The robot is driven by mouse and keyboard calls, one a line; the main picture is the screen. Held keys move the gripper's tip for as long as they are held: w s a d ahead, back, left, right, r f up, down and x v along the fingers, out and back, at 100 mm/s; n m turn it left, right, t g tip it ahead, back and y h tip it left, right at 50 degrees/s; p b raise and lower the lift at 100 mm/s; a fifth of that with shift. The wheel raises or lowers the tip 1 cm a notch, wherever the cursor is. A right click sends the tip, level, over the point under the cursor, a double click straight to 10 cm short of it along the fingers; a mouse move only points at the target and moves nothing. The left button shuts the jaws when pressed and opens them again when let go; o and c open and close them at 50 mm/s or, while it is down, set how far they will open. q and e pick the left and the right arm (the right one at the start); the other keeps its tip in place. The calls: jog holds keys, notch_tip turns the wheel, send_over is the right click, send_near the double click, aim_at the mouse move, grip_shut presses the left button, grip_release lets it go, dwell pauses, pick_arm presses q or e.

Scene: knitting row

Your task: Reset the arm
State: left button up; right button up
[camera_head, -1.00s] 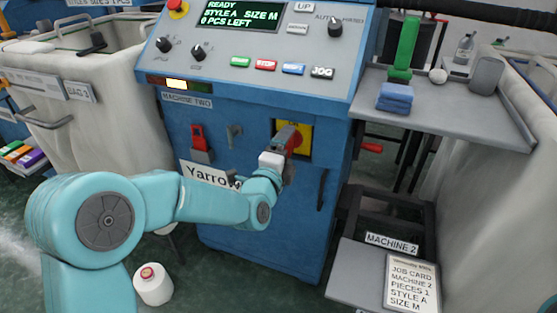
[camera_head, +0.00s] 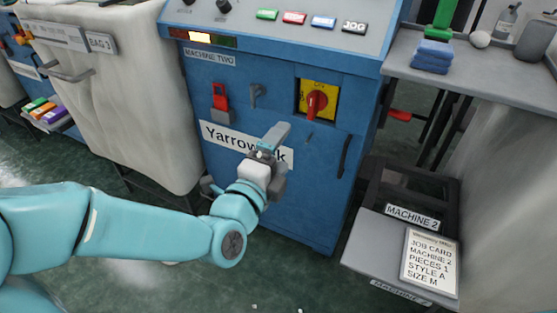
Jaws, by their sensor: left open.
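My left arm comes in from the left, and its left gripper (camera_head: 272,140) is open and empty in front of the blue machine cabinet (camera_head: 290,210). It covers part of the "Yarrow..." label. A red rotary switch (camera_head: 317,103) on a yellow plate sits on the cabinet front, up and right of the gripper and apart from it. Its handle points about straight down. My right gripper is not in view.
A red padlock-like piece (camera_head: 220,98) and a grey hook (camera_head: 258,93) are on the cabinet front. A grey shelf (camera_head: 485,85) holds folded blue cloths (camera_head: 433,56). A lower tray (camera_head: 375,258) carries a job card (camera_head: 430,262). A pale fabric bin (camera_head: 130,110) stands left.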

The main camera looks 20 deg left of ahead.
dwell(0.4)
pick_arm(q)
notch_tip(320, 180, down, 28)
jog(key=s+n+g, duration=0.2)
jog(key=n+g, duration=0.1)
jog(key=g, duration=0.5)
jog(key=s+d+f+n+g+h, duration=0.1)
jog(key=s+d+f+n+g, duration=0.25)
jog(key=s+f+n, duration=0.35)
jog(key=s+d+f+n+g+h, duration=0.2)
jog(key=s+f+n+g, duration=0.35)
jog(key=s+f, duration=0.2)
jog(key=s+d+r+n+p, duration=0.1)
jog(key=r+n+p, duration=0.1)
jog(key=r+p, duration=1.4)
jog(key=s+r+n+p, duration=0.2)
jog(key=r+n+p, duration=0.1)
jog(key=r+p, duration=1.4)
jog(key=shift+d+r+g+p, duration=0.2)
jog(key=shift+d+g+p, duration=0.1)
jog(key=shift+d+p, duration=0.1)
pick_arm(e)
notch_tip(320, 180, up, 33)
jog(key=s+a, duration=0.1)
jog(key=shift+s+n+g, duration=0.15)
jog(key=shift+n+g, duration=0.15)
